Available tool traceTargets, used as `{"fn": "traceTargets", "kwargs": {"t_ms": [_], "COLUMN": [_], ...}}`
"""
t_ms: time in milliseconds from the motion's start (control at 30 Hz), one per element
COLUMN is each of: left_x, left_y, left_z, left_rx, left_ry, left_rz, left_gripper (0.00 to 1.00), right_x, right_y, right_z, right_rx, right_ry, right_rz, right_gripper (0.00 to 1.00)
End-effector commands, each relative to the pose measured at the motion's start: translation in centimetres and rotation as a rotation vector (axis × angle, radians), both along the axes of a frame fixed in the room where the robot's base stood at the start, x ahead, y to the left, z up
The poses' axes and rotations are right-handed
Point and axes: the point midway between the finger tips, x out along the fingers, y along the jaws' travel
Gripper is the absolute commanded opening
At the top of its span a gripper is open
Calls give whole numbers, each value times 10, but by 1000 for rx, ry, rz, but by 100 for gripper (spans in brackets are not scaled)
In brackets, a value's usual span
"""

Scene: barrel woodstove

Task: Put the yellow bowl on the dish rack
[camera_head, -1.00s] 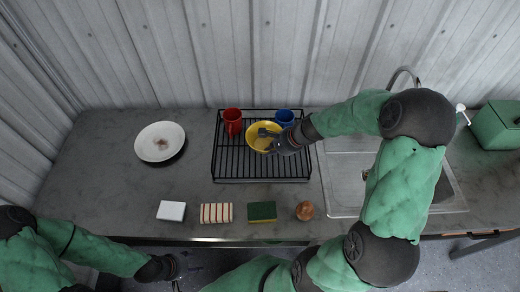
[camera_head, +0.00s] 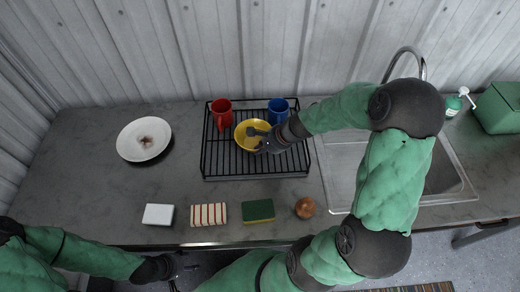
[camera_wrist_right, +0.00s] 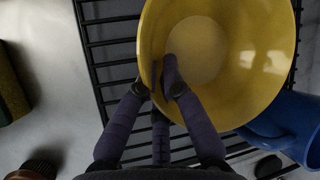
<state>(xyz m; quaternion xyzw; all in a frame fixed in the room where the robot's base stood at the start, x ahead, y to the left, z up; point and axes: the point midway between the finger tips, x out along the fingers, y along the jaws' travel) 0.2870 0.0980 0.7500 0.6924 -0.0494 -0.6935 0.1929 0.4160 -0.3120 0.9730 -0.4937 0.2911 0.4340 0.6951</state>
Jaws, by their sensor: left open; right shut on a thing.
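The yellow bowl (camera_head: 243,137) is at the dish rack (camera_head: 216,165), between the red mug and the blue mug. In the right wrist view the bowl (camera_wrist_right: 232,62) fills the upper right, with black rack wires behind and beside it. My right gripper (camera_head: 260,138) is shut on the bowl's near rim; in the wrist view its fingers (camera_wrist_right: 160,88) straddle the rim. Whether the bowl's base touches the wires cannot be told. My left gripper (camera_head: 180,268) is open and empty, low at the left, in front of the counter edge.
A red mug (camera_head: 220,112) and a blue mug (camera_head: 278,110) stand at the rack's back. A stained plate (camera_head: 130,148) is at left. A white block (camera_head: 158,214), striped cloth (camera_head: 208,214), sponge (camera_head: 258,211) and brown round object (camera_head: 305,208) line the front. The sink (camera_head: 338,180) is right.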

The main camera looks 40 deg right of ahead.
Motion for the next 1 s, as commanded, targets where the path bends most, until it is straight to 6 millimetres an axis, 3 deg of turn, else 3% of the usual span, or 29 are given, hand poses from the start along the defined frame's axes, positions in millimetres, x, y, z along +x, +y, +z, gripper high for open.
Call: {"fn": "traceTargets", "kwargs": {"t_ms": [233, 300, 333, 767, 1000], "left_x": [0, 0, 0, 0, 0], "left_y": [0, 0, 0, 0, 0], "left_z": [-4, -2, -2, 0, 15], "left_rx": [0, 0, 0, 0, 0], "left_ry": [0, 0, 0, 0, 0], "left_rz": [0, 0, 0, 0, 0], "left_gripper": [57, 57, 57, 57, 57], "right_x": [1, 0, 0, 0, 2], "right_y": [0, 0, 0, 0, -2], "right_z": [-3, -2, -2, 0, 16], "right_rx": [0, 0, 0, 0, 0], "right_ry": [-1, 0, 0, 0, 0], "right_rz": [0, 0, 0, 0, 3], "right_gripper": [0, 28, 32, 32, 32]}}
